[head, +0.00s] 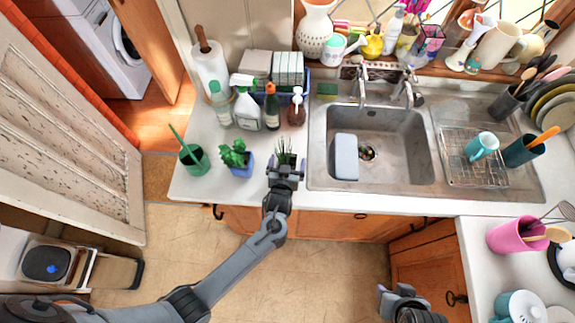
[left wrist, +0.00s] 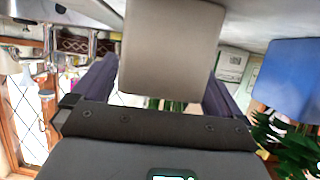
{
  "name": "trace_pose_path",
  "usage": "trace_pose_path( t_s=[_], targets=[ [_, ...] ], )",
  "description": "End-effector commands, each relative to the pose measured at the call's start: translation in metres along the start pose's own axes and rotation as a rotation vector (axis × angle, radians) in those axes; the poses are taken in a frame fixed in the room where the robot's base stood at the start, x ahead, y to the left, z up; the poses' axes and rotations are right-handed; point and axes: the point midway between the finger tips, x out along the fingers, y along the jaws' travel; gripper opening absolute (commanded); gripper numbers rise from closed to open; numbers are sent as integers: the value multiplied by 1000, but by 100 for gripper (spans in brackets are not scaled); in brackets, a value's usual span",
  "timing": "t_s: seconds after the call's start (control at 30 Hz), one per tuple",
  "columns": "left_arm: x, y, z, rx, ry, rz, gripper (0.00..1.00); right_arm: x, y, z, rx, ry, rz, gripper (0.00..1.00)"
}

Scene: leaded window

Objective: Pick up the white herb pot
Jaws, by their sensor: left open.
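The white herb pot (left wrist: 172,45) shows pale and large in the left wrist view, with green stems partly hidden below it. In the head view its green leaves (head: 286,157) show at the counter's front edge, and my gripper hides most of the pot. My left gripper (head: 286,164) is open, one finger on each side of the pot. In the left wrist view its fingers (left wrist: 160,85) flank the pot; I cannot tell whether they touch it. My right gripper (head: 395,289) is low in the head view, away from the pot.
A blue pot with a leafy plant (head: 240,160) stands just left of my left gripper. A green cup (head: 194,158) is further left. Bottles (head: 247,108) stand behind.

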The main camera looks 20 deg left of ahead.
Motion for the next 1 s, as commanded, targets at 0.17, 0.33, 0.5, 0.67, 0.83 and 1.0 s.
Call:
trace_pose_path(
  t_s=[0.17, 0.33, 0.5, 0.67, 0.83, 1.0],
  targets=[
    [8, 0, 0, 0, 0, 1, 100, 0, -1, 0, 4, 1, -3, 43],
    [8, 0, 0, 0, 0, 1, 100, 0, -2, -1, 8, 1, -6, 43],
    [8, 0, 0, 0, -1, 1, 79, 0, -3, -1, 11, 1, -9, 43],
    [8, 0, 0, 0, -1, 1, 54, 0, -3, -1, 11, 1, -9, 43],
    [8, 0, -1, -1, 2, 1, 36, 0, -3, -1, 11, 1, -9, 43],
    [8, 0, -1, -1, 2, 1, 36, 0, -2, -1, 8, 1, -7, 43]
  ],
)
